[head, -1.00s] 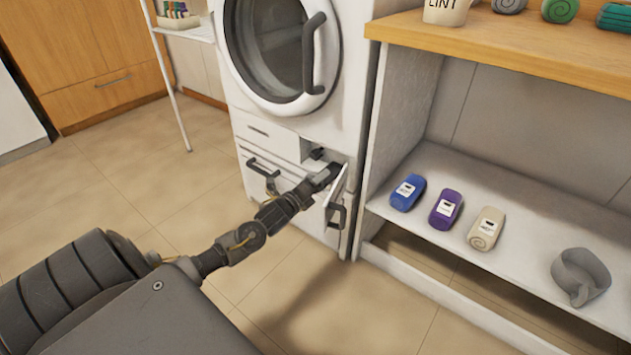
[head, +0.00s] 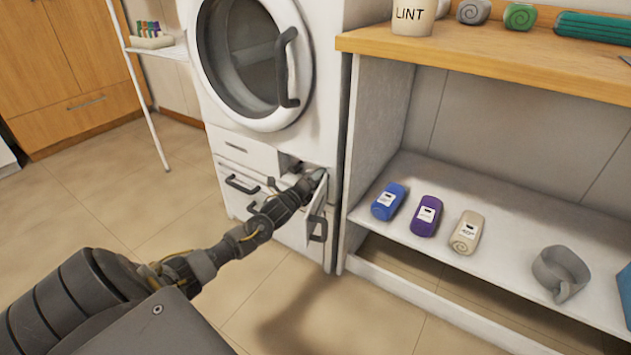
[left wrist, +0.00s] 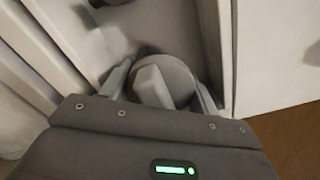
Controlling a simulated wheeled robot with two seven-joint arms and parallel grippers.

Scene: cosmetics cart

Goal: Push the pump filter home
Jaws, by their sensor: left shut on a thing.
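The white washing machine (head: 262,158) has a small compartment (head: 288,164) open at its lower right, with a hinged flap (head: 316,212) swung outward. My left gripper (head: 314,176) reaches into that opening, close beside the flap. In the left wrist view, my left gripper (left wrist: 160,90) is shut on the pump filter (left wrist: 178,72), a round grey cap with a pale raised grip bar between the fingers. The filter's far side and its seat are hidden, so I cannot tell how deep it sits. My right gripper is not in view.
A shelf unit (head: 356,150) stands close on the right of the machine. Its lower shelf holds blue, purple and beige rolls (head: 466,232) and a grey looped item (head: 560,272). The tiled floor (head: 190,200) in front is mostly clear.

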